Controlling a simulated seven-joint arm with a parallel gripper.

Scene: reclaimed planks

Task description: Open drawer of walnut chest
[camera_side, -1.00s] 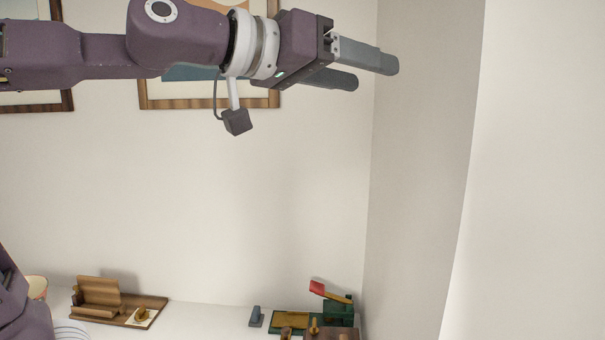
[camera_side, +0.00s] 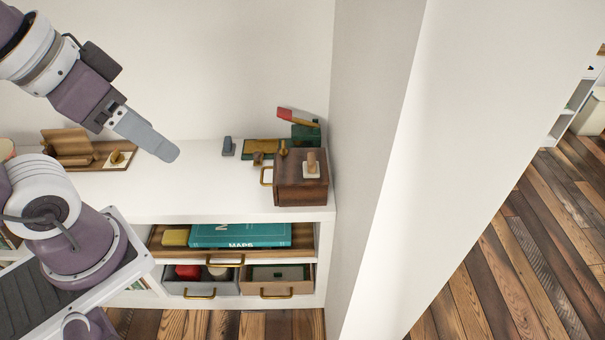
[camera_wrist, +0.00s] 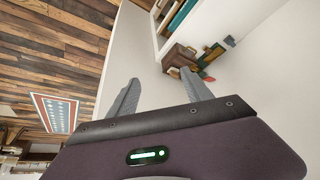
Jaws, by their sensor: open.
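The small walnut chest (camera_side: 303,190) stands on the white cabinet top near its right end. A brass handle (camera_side: 266,176) sticks out from its left face, and its drawer looks shut. In the wrist view the chest (camera_wrist: 178,58) shows beyond the fingertips. My gripper (camera_side: 165,150) is open and empty, above the cabinet top, left of the chest and clear of it. Both fingers show apart in the wrist view (camera_wrist: 160,77).
A wooden-handled item on a white pad (camera_side: 311,166) sits on the chest. Behind it is a green tray with a red-tipped tool (camera_side: 298,117). A wooden organizer (camera_side: 68,148) stands left. Open drawers (camera_side: 225,262) lie below. A wall (camera_side: 365,150) rises right of the chest.

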